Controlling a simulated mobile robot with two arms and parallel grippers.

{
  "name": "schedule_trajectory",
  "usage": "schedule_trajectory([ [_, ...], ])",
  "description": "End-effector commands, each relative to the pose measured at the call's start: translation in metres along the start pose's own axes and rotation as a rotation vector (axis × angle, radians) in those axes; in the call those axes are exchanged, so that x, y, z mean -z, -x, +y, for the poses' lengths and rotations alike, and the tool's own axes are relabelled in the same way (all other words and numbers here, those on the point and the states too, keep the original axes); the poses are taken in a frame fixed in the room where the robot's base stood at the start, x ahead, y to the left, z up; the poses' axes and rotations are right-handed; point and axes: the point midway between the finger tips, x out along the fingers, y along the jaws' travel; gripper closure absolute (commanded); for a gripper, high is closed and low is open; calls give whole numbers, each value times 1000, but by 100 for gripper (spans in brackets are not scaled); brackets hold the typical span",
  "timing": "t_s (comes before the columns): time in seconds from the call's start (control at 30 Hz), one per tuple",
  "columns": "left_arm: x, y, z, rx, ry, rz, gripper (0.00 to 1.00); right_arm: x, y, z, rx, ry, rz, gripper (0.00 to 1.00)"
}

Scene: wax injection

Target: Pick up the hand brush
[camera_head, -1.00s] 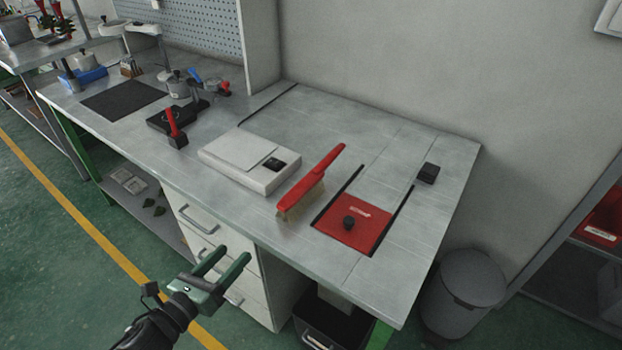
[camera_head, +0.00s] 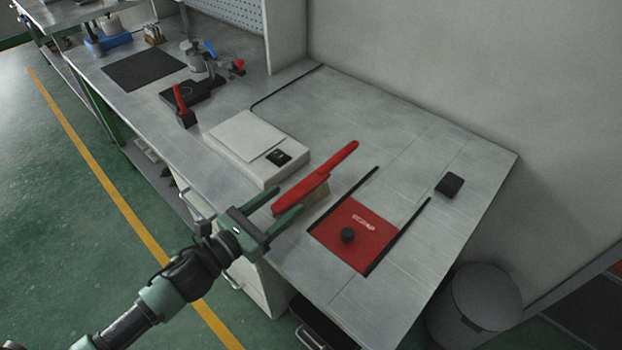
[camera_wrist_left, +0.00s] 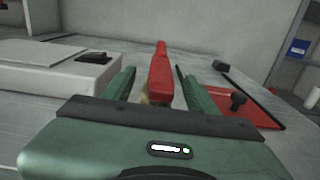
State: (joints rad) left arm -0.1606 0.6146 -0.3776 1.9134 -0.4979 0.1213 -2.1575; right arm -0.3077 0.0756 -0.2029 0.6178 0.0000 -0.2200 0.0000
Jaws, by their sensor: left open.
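The hand brush (camera_head: 318,180) has a red handle and back with tan bristles. It stands bristles down on the metal bench, between the white scale and the red plate. My left gripper (camera_head: 284,202) is open at the near end of the brush, and one finger overlaps the brush in the head view. In the left wrist view the brush (camera_wrist_left: 160,78) lies between the two open green fingers (camera_wrist_left: 158,90), pointing away from me. Its bristles are mostly hidden there. I cannot tell whether the fingers touch it. My right gripper is not in view.
The white scale (camera_head: 232,146) is close on the left of the brush. The red plate (camera_head: 350,226) with a black knob lies on its right between dark rails. A black block (camera_head: 449,185) is farther right. A grey bin (camera_head: 482,298) stands beside the bench.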

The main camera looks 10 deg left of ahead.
Motion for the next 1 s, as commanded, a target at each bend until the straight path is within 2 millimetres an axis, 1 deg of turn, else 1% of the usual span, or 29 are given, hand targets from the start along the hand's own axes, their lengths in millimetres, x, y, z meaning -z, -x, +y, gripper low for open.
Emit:
schedule_trajectory([
  [0.1,1,-16,-1,0,2,-2,42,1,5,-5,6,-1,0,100],
  [0.2,6,-32,-2,0,3,-2,42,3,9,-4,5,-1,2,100],
  [0.3,6,-44,-1,0,1,-2,42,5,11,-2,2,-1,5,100],
  [0.43,8,-50,-2,1,1,0,42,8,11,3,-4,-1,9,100],
  [0.6,8,-50,-2,1,1,0,42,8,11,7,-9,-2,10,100],
  [0.63,8,-50,-2,1,1,0,45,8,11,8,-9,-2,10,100],
  [0.67,8,-50,-2,1,1,0,53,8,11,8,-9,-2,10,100],
  [0.7,8,-50,-2,0,1,0,64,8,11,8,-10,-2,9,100],
  [0.77,8,-50,-2,0,1,0,81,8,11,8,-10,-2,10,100],
  [0.8,8,-50,-2,0,1,0,92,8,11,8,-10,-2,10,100],
  [0.83,8,-50,-2,0,1,0,100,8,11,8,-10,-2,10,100],
  [1.0,7,-50,-2,1,1,-2,100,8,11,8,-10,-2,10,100],
])
